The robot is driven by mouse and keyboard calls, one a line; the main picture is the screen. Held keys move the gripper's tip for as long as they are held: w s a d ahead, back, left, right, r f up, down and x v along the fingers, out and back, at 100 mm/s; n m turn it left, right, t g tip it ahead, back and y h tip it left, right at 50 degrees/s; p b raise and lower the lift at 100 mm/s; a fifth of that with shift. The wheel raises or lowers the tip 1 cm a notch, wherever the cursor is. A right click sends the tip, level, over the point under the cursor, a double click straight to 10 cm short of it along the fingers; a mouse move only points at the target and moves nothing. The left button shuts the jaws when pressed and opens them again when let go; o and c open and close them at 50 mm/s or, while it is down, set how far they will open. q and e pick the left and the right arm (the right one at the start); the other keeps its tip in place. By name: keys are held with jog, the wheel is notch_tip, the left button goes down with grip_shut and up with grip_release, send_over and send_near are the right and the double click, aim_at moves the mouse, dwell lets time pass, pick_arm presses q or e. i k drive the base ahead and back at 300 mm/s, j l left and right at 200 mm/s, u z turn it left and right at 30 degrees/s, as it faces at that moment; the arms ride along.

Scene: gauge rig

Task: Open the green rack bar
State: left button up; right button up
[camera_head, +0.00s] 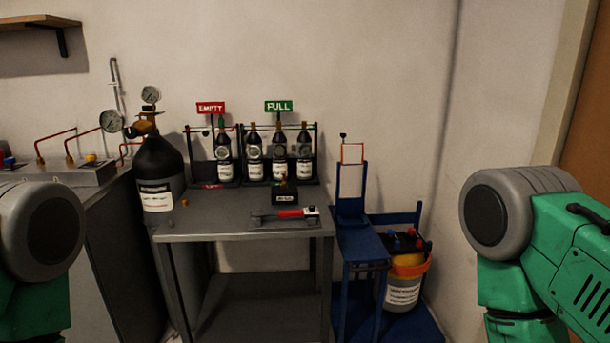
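The rack under the green FULL sign (278,106) stands at the back of the grey table and holds several dark bottles with white labels. A thin dark green bar (266,126) seems to run across the rack near the bottle necks. It is small, and its latch or hinge cannot be made out. Only green and grey links of my two arms show, at the left and right edges. Neither gripper is in view, and nothing of mine is near the rack.
The grey table (230,228) bears a red-handled wrench (290,214) and a small black box (285,195). A rack under the red EMPTY sign (211,108) is left of the FULL rack. A large black cylinder (160,170) stands left; a blue stand (361,240) stands right.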

aim_at(243, 132)
jog(key=i+l, duration=0.25)
jog(key=i, duration=0.15)
jog(key=i+l, duration=0.2)
jog(key=i, duration=0.25)
jog(key=u, duration=0.05)
